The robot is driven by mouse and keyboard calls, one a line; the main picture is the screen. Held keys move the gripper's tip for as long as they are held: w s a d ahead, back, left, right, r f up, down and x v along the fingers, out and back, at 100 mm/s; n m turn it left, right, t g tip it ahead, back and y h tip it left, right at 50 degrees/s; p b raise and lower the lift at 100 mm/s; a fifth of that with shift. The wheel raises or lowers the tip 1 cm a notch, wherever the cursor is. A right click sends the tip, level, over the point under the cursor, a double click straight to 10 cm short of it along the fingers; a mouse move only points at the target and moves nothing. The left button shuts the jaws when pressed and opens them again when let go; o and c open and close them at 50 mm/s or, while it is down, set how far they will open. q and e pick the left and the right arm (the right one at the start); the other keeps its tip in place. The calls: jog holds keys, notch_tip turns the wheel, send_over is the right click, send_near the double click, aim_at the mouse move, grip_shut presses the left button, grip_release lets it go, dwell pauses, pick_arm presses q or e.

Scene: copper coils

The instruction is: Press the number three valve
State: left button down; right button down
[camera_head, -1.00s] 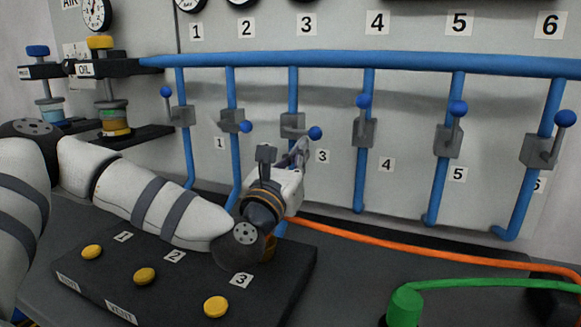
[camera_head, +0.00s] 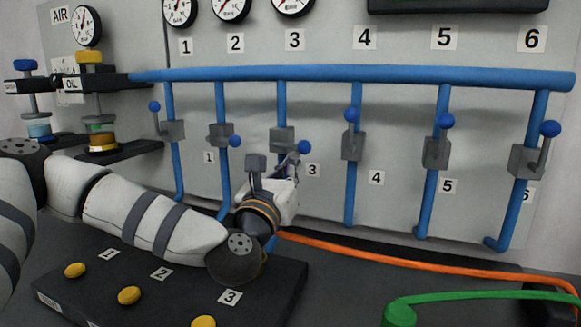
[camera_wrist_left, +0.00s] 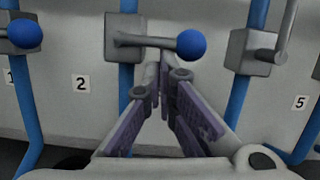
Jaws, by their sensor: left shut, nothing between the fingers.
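The number three valve is a grey box (camera_head: 282,140) on the third blue pipe, with a lever ending in a blue ball (camera_head: 304,147) that points right. In the left wrist view the lever lies about level and its blue ball (camera_wrist_left: 191,45) is just above the fingertips. My left gripper (camera_head: 291,168) is shut and empty, reaching toward the panel just below this lever; its fingers (camera_wrist_left: 165,72) also show in the wrist view. I cannot tell whether the fingertips touch the lever. A small "3" label (camera_head: 312,170) is right of the pipe. My right gripper is out of view.
Number two valve (camera_head: 221,135) is to the left and number four valve (camera_head: 352,146) to the right. A black box (camera_head: 285,288) with yellow buttons lies below my arm. An orange hose (camera_head: 400,259) and a green hose (camera_head: 480,297) run at lower right.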

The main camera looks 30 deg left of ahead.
pick_arm(q)
jog(key=shift+d+r+n, duration=0.1)
jog(key=shift+n, duration=0.6)
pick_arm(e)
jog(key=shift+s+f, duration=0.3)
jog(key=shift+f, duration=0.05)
pick_arm(q)
notch_tip(320, 180, up, 6)
jog(key=n+y, duration=0.1)
jog(key=n, duration=0.1)
jog(key=n+g+y+b, duration=0.1)
jog(key=n, duration=0.2)
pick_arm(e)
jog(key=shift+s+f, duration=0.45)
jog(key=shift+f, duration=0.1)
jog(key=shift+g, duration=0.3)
